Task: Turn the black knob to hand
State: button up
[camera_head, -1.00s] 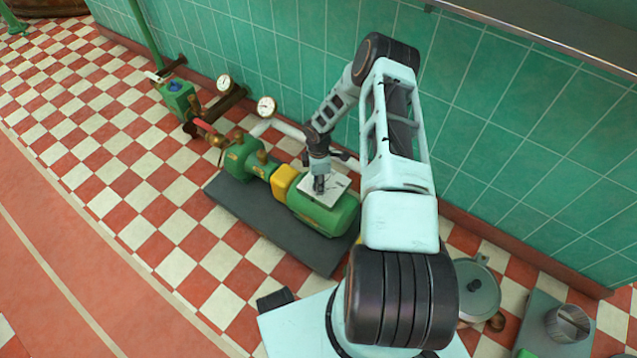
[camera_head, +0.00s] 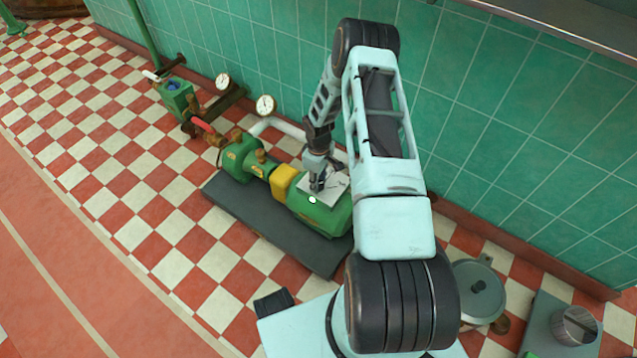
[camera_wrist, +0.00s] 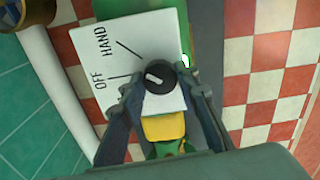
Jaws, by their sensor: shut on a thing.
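The black knob (camera_wrist: 160,77) sits on a white plate (camera_wrist: 141,36) marked OFF and HAND, in the wrist view. Its white pointer line slants to the upper left, between the OFF line and the HAND line. My gripper (camera_wrist: 161,88) is shut on the knob, one finger at each side. In the head view my gripper (camera_head: 317,186) is down at the white plate (camera_head: 336,186) on top of the green pump motor (camera_head: 322,216). The knob is too small or hidden to make out there.
A yellow coupling (camera_head: 283,180) and a green pump (camera_head: 240,158) stand left of the motor on a dark base (camera_head: 262,225). Gauges (camera_head: 265,104) and a white pipe lie near the green tiled wall. A lidded pot (camera_head: 478,289) stands at the right.

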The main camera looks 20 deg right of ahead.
jog(key=shift+m, duration=0.5)
jog(key=o, duration=1.2)
jog(key=shift+c, duration=0.2)
jog(key=shift+r, duration=0.1)
notch_tip(320, 180, up, 12)
